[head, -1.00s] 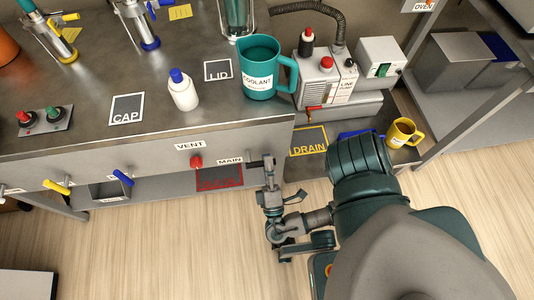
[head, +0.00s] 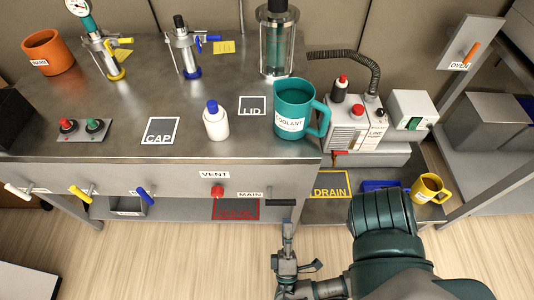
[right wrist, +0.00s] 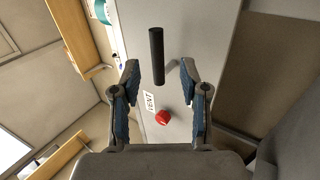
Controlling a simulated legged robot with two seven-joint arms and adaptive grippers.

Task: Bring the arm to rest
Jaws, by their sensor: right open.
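My right gripper (head: 287,240) hangs in front of the bench's front panel, below the black handle (head: 280,203) by the MAIN label. In the right wrist view my right gripper (right wrist: 158,82) is open, with its two fingers wide apart. The black handle (right wrist: 157,55) shows beyond and between the fingertips, and nothing is held. The red VENT knob (right wrist: 162,117) shows between the fingers there. It also shows on the panel in the head view (head: 217,191). My right arm (head: 385,230) comes in from the lower right. My left gripper is not in view.
The bench (head: 200,165) carries a teal COOLANT jug (head: 292,112), a white bottle with a blue cap (head: 215,122) and an orange pot (head: 47,52). A yellow mug (head: 428,188) stands on the low shelf at right. The wooden floor (head: 170,260) in front is clear.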

